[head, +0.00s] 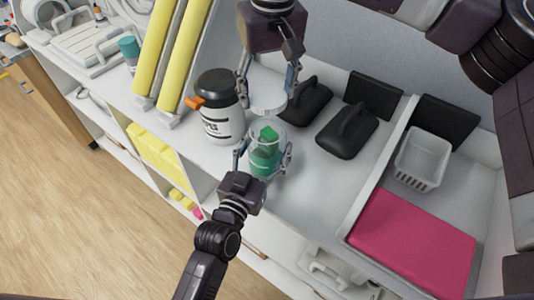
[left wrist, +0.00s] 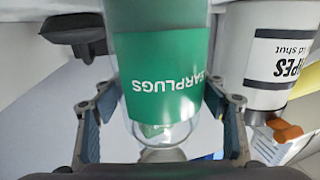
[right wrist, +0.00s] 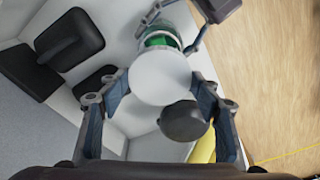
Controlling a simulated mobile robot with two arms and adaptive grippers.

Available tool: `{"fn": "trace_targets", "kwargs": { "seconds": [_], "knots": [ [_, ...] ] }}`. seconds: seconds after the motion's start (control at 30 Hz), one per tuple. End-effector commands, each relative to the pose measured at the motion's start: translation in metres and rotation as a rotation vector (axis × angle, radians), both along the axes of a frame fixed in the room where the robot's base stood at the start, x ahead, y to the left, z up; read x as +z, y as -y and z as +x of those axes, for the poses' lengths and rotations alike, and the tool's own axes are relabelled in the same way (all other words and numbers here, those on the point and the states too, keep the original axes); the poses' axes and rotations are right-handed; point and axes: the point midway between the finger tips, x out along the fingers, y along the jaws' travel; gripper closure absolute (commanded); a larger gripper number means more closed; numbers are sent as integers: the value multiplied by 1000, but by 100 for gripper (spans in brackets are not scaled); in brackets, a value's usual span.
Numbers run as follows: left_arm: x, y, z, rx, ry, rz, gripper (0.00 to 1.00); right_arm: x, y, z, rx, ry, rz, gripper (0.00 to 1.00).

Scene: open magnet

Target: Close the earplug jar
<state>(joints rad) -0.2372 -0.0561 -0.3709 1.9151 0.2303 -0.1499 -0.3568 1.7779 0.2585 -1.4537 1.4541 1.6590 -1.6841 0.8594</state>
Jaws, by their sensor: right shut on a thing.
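The earplug jar (head: 265,160) is clear with a green label and green contents, and its top is uncovered. It stands upright on the white shelf top. My left gripper (head: 264,158) has its fingers on either side of the jar; whether they press on it is unclear. The left wrist view shows the EARPLUGS label (left wrist: 165,75) between the fingers. My right gripper (head: 267,92) is shut on the round white lid (head: 267,103), held above and slightly behind the jar, apart from it. In the right wrist view the lid (right wrist: 160,75) partly hides the jar (right wrist: 158,38).
A white wipes canister (head: 220,115) with a dark top and orange spout stands close left of the jar. Black handled blocks (head: 347,135) lie to the right. A white basket (head: 423,160) and pink panel (head: 412,242) are farther right. Yellow bars (head: 172,55) stand at left.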

Motion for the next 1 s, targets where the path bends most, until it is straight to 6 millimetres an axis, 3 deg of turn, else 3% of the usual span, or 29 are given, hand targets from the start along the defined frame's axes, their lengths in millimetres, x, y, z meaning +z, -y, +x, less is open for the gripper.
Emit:
{"fn": "trace_targets", "kwargs": {
  "seconds": [0.07,0.3,0.43,0.7,1.0],
  "knots": [
    [0,0,0,0,-1,0,50,0,0,0,0,0,0,49],
    [0,0,0,0,-1,-1,77,0,0,0,0,0,0,49],
    [-1,0,0,0,-1,-1,78,-6,0,-1,1,-2,-1,49],
    [0,0,0,0,-1,-1,78,-44,0,-1,0,-1,0,49],
    [0,0,0,0,0,-1,78,-49,0,-1,0,1,-1,49]
  ]
}}
